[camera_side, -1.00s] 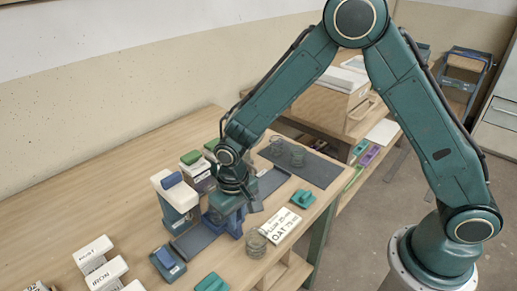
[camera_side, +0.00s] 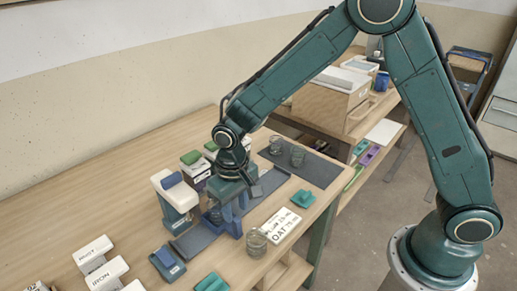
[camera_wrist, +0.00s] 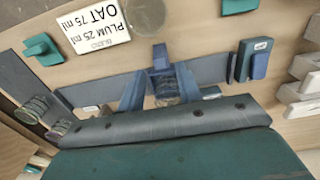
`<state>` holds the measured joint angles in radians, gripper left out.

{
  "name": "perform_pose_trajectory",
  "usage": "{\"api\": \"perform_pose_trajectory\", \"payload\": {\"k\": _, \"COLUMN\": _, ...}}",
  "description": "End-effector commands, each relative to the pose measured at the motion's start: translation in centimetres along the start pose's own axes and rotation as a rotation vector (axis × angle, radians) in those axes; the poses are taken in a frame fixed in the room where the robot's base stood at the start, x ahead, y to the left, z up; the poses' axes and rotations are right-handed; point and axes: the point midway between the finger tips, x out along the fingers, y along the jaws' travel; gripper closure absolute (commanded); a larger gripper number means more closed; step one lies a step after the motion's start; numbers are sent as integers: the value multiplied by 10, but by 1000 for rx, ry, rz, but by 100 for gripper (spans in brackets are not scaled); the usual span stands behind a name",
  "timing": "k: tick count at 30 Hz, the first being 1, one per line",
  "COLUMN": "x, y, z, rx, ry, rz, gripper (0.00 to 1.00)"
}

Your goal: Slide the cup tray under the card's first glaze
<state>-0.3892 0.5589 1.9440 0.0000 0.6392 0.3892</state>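My gripper (camera_side: 228,222) points down at the dark blue-grey strip on the bench. Two blue uprights show below its palm, with a clear glass cup (camera_wrist: 165,90) between them in the wrist view. I cannot tell whether it is gripped. A small blue block (camera_wrist: 160,56) stands just beyond the cup; whether it belongs to the cup tray is unclear. The white card (camera_side: 281,224) reads PLUM 25 ml and OAT 75 ml; it also shows upside down in the wrist view (camera_wrist: 92,26).
A loose glass (camera_side: 257,242) stands beside the card. Two glasses (camera_side: 297,157) sit on a dark mat (camera_side: 322,172). Green-topped buckets (camera_side: 191,158) stand behind. White labelled pieces (camera_side: 93,252) stand at left.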

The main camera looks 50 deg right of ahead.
Motion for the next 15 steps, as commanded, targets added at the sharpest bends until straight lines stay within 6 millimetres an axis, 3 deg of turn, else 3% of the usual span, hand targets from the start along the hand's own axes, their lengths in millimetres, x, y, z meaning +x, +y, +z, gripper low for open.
{"api": "perform_pose_trajectory", "payload": {"k": 9, "x": -26, "y": 0, "z": 0, "rx": 0, "ry": 2, "rz": -1, "gripper": 66}}
{"api": "perform_pose_trajectory", "payload": {"k": 15, "x": -31, "y": 0, "z": 0, "rx": 0, "ry": 1, "rz": 0, "gripper": 66}}
